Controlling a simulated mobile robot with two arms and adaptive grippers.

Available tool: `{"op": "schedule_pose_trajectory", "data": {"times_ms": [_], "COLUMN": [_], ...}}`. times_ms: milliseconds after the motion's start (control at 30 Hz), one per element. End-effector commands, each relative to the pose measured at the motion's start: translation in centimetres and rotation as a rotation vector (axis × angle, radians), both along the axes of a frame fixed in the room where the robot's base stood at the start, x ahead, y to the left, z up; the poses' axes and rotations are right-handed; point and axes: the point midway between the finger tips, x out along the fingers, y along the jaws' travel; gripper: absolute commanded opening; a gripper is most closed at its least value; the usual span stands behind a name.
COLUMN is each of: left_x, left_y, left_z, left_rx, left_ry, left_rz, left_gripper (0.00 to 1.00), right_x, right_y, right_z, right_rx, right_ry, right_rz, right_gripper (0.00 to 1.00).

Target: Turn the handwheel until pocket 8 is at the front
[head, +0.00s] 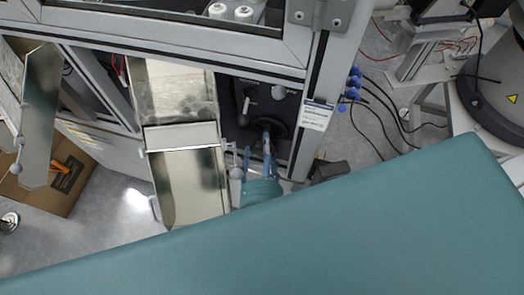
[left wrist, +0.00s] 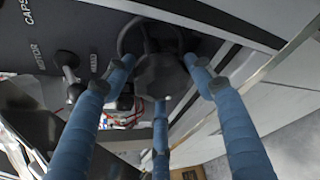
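The handwheel (head: 270,127) is a dark ring on the black panel at the front of the machine, partly behind my fingers in the head view. In the left wrist view the dark rim of the handwheel (left wrist: 131,29) shows beyond my fingers, with a round dark knob or hub in front of it. My left gripper (head: 266,148) has blue fingers that point at the wheel. In the left wrist view the left gripper (left wrist: 160,82) has its three fingers spread around the dark round part, with gaps visible. I cannot make out pocket numbers. My right gripper is out of view.
A metal chute (head: 188,185) stands left of the wheel. A small lever knob (head: 246,106) sits on the panel beside the wheel. A white label (head: 317,115) hangs on the frame at right. Cables lie on the floor farther right. My teal body covers the lower right.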

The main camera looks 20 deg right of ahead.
Motion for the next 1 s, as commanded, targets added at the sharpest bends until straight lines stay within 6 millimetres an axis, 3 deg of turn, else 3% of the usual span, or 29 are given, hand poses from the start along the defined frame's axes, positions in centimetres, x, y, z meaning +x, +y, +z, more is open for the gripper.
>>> {"op": "schedule_pose_trajectory", "data": {"times_ms": [100, 700, 733, 800, 1000], "left_x": [-0.12, -0.32, -0.32, -0.34, -0.22], "left_y": [0.13, 0.26, 0.27, 0.27, 0.17], "left_z": [-0.38, -0.88, -0.9, -0.92, -0.62], "left_rx": [0.004, 0.117, 0.117, 0.117, 0.114], "left_ry": [0.007, -0.058, -0.058, -0.057, -0.062], "left_rz": [0.002, 0.003, 0.003, 0.004, 0.002], "left_gripper": [0.28, 0.27, 0.57, 0.7, 0.7], "right_x": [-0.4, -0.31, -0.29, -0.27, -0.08], "right_y": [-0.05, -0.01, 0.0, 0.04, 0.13], "right_z": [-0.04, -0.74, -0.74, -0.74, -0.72], "right_rx": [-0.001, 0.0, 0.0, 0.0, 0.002], "right_ry": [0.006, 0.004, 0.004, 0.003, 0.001], "right_rz": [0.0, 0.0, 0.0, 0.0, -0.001], "right_gripper": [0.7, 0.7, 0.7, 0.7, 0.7]}}
